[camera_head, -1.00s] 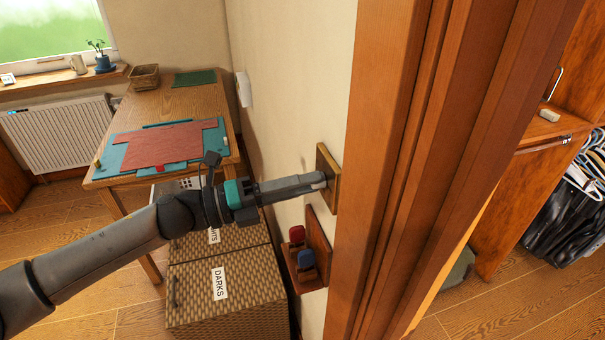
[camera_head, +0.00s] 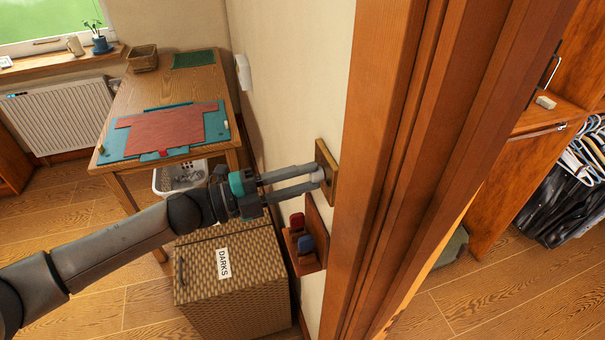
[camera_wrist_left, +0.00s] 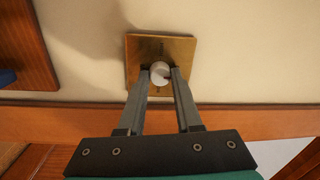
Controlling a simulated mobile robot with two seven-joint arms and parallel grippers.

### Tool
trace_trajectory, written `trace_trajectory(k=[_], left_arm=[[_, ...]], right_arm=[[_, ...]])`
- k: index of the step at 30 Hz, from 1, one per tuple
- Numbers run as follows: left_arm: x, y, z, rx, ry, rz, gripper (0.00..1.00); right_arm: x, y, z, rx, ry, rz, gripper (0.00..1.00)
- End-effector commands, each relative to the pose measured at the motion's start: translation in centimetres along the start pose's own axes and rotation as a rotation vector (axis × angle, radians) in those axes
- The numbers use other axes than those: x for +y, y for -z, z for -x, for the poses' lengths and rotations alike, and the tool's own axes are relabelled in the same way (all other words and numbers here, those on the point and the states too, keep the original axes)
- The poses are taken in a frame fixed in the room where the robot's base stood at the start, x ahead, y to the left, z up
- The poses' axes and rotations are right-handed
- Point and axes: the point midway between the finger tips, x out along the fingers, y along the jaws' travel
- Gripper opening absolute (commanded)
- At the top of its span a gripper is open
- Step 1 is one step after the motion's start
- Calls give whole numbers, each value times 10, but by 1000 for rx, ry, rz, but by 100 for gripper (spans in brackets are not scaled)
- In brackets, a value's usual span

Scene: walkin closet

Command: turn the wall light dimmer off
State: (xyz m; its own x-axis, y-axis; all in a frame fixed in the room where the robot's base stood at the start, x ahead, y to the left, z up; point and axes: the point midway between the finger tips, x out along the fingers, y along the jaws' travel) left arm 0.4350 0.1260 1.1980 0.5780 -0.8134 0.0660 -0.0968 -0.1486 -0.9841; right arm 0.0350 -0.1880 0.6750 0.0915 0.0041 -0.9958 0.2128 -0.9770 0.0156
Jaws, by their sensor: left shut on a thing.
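The wall light dimmer is a brass square plate (camera_head: 331,172) with a round white knob (camera_wrist_left: 159,72), mounted on the wall beside the wooden door frame. In the head view my left gripper (camera_head: 318,179) reaches it from the left, its fingertips at the knob. In the left wrist view the two fingers (camera_wrist_left: 161,75) stand on either side of the knob, shut on it. The plate shows above, below and beside the fingertips. A dark mark shows on the knob's face. My right gripper is not in view.
A small wooden wall holder (camera_head: 310,245) with a red and a blue item hangs just below the dimmer. The door frame (camera_head: 385,150) stands close on the right. A wicker hamper labelled DARKS (camera_head: 235,295) and a table (camera_head: 175,95) are on the left.

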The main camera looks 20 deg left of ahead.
Motion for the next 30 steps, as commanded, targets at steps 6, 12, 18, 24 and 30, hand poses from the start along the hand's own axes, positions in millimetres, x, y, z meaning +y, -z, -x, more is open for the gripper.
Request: trace_trajectory(k=[6, 12, 18, 24, 30], left_arm=[[0, 0, 0, -1, 2, 12, 0], [0, 0, 0, 0, 2, 11, 0], [0, 0, 0, 0, 2, 10, 54], [0, 0, 0, 0, 1, 9, 63], [0, 0, 0, 0, 0, 8, 63]], right_arm=[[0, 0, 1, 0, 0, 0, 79], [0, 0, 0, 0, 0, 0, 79], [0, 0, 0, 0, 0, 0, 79], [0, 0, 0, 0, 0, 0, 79], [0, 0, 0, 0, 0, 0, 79]])
